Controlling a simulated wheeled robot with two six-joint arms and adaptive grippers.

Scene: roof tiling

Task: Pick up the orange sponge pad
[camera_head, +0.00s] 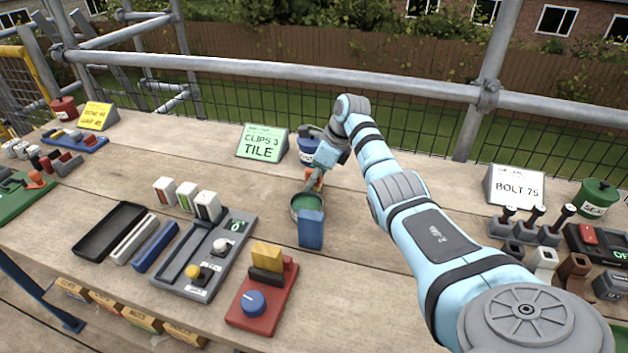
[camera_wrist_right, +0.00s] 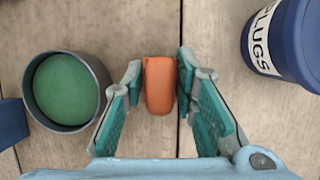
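The orange sponge pad (camera_wrist_right: 160,86) stands on the wooden bench between the two fingers of my right gripper (camera_wrist_right: 160,72) in the right wrist view. The fingers flank it closely, with thin gaps, and do not appear to press on it. In the head view a small part of the pad (camera_head: 314,178) shows below my right gripper (camera_head: 322,172), which hides the rest. My left gripper is not in view.
A round green-filled pot (camera_wrist_right: 66,90) stands left of the fingers in the wrist view, a blue PLUGS tub (camera_wrist_right: 288,42) right. In the head view a blue block (camera_head: 311,230) stands before the pot, and a CLIPS 3 TILE sign (camera_head: 262,143) lies left.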

